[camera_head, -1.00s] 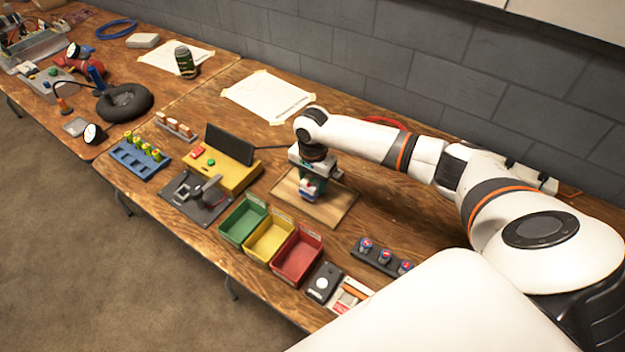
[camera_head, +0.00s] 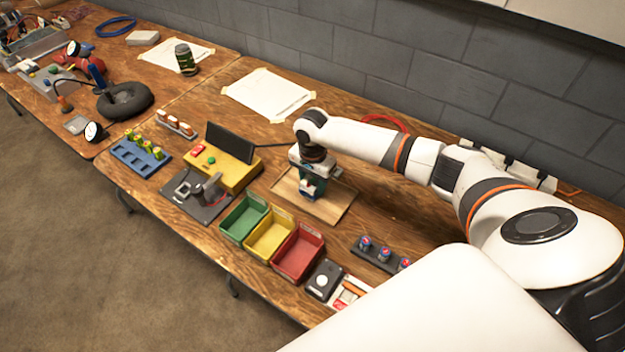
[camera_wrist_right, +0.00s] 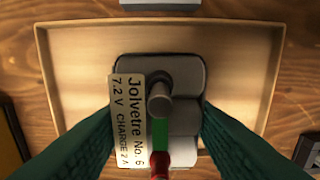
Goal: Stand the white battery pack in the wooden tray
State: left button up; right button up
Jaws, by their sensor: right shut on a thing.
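My right gripper (camera_head: 312,188) is shut on the white battery pack, low over the wooden tray (camera_head: 338,206). In the right wrist view the battery pack (camera_wrist_right: 187,72) sits between the two teal fingers. It has grey-white rounded cells, a pale label reading "Jolvetre No. 6, 7.2 V", and a red and green lead near the bottom of the picture. The tray's floor and raised rim (camera_wrist_right: 75,65) show around it. In the head view the fingers mostly hide the pack. I cannot tell whether it touches the tray floor. My left gripper is not in view.
Green (camera_head: 243,219), yellow (camera_head: 269,238) and red (camera_head: 299,254) bins stand in front of the tray. A yellow box (camera_head: 232,178) with a dark panel stands to its left. A black holder (camera_head: 376,256) with several small cylinders is nearer me. Bare tabletop lies behind the tray.

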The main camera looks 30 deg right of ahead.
jog(key=shift+f+p, duration=0.25)
jog(key=shift+p, duration=0.1)
dwell(0.5)
jog(key=o, duration=1.4)
jog(key=shift+o, duration=0.2)
jog(key=shift+r, duration=0.1)
jog(key=shift+r+p, duration=3.4)
jog(key=shift+p, duration=1.1)
